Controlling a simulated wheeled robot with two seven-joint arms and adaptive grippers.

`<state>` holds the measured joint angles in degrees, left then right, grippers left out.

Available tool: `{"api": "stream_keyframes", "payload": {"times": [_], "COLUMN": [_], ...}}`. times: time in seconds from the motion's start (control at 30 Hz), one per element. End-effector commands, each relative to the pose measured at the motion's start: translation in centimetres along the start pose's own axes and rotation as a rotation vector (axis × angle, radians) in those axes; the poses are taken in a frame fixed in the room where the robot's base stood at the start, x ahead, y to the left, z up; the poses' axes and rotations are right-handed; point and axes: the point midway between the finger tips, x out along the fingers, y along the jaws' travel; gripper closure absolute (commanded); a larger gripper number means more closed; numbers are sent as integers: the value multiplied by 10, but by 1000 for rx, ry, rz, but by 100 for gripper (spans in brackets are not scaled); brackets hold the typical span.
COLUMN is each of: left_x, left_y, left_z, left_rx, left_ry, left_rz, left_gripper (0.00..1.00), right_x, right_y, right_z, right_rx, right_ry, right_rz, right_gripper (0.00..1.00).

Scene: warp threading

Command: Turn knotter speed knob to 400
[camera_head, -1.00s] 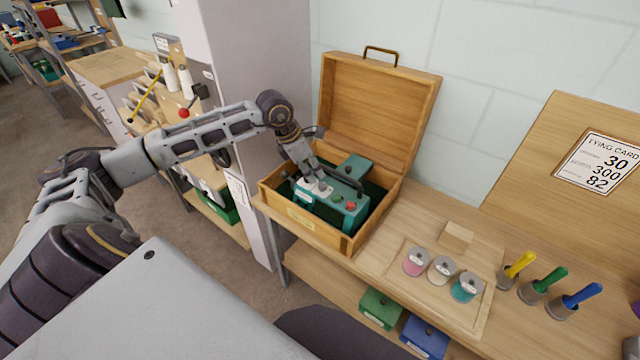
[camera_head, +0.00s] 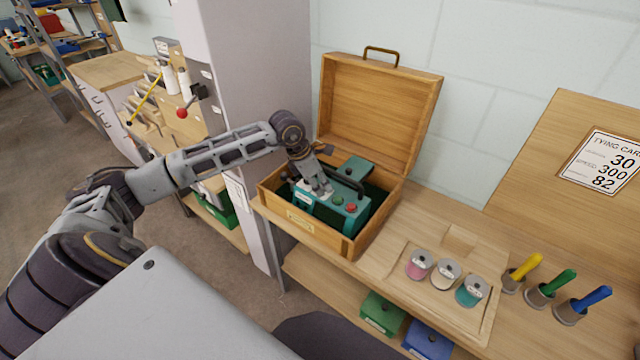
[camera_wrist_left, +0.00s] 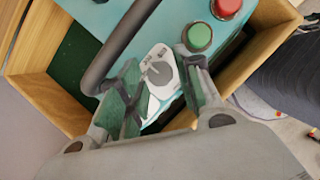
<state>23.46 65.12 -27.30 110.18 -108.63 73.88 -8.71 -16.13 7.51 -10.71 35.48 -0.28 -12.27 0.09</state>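The teal knotter (camera_head: 345,216) sits inside an open wooden case (camera_head: 300,222) on the bench. Its top has a green button and a red button, and a white dial plate with a grey knob (camera_wrist_left: 159,74) in the left wrist view. My left gripper (camera_head: 320,190) is down at the dial plate. In the left wrist view its fingers (camera_wrist_left: 157,70) stand apart on either side of the knob, with white plate showing in the gaps. The dial markings are too small to read. My right gripper is not in view.
The knotter's dark handle (camera_wrist_left: 122,45) arches close beside the left finger. The case lid (camera_head: 378,115) stands open behind. Several spools and colored-handled tools are to the right.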

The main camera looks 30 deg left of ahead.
Motion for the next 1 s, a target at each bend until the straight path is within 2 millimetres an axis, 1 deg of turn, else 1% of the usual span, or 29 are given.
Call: {"api": "stream_keyframes", "payload": {"times": [0.03, 0.2, 0.3, 0.67, 1.0], "left_x": [0, 0, 0, 0, 2], "left_y": [0, 0, 0, 1, 2], "left_z": [0, 0, 0, 0, 0], "left_rx": [0, 0, 0, 27, 148], "left_ry": [0, 0, 0, 0, -1], "left_rz": [0, 0, 0, -10, -61], "left_gripper": [67, 89, 99, 99, 99], "right_x": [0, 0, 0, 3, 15], "right_y": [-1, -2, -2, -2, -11], "right_z": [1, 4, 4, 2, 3], "right_rx": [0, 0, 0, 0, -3], "right_ry": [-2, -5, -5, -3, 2], "right_rz": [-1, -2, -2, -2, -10], "right_gripper": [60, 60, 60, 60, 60]}}
